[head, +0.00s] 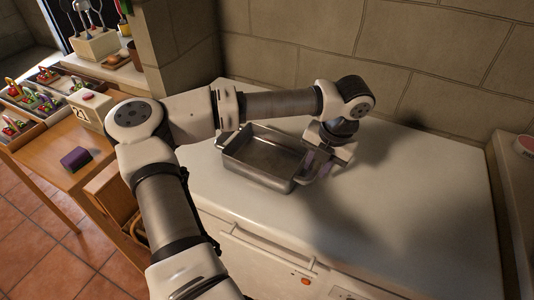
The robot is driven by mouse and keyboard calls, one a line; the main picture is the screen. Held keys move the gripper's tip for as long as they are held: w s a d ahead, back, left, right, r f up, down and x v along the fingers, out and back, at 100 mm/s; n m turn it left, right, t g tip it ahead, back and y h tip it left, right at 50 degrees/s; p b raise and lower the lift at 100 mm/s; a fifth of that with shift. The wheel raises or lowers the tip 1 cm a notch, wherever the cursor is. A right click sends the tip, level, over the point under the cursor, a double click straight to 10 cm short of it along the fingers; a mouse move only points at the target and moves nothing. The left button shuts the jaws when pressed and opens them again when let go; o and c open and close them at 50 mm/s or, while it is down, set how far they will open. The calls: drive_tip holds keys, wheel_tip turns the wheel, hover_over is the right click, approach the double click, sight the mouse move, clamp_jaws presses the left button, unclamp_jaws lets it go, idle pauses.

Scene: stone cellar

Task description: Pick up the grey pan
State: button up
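The grey pan (262,153) is a deep rectangular metal pan. It sits upright on the white top of a chest-like appliance (400,215), and its inside looks empty. A handle shows at its left end, and its right end is partly hidden by my gripper. My gripper (318,167) points down at the pan's right end, close to the rim and handle there. Its two fingers look apart, with a gap between them. I cannot tell whether either finger touches the pan.
Stone walls (440,60) stand behind the white top, which is clear right of the pan. A ledge with a utensil holder (95,43) stands behind.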

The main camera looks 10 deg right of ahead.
drive_tip(key=shift+w+a+f, duration=0.1)
drive_tip(key=shift+f, duration=0.6)
drive_tip(key=shift+w+a+f, duration=0.1)
drive_tip(key=shift+f, duration=0.55)
clamp_jaws()
drive_tip(key=shift+r, duration=0.1)
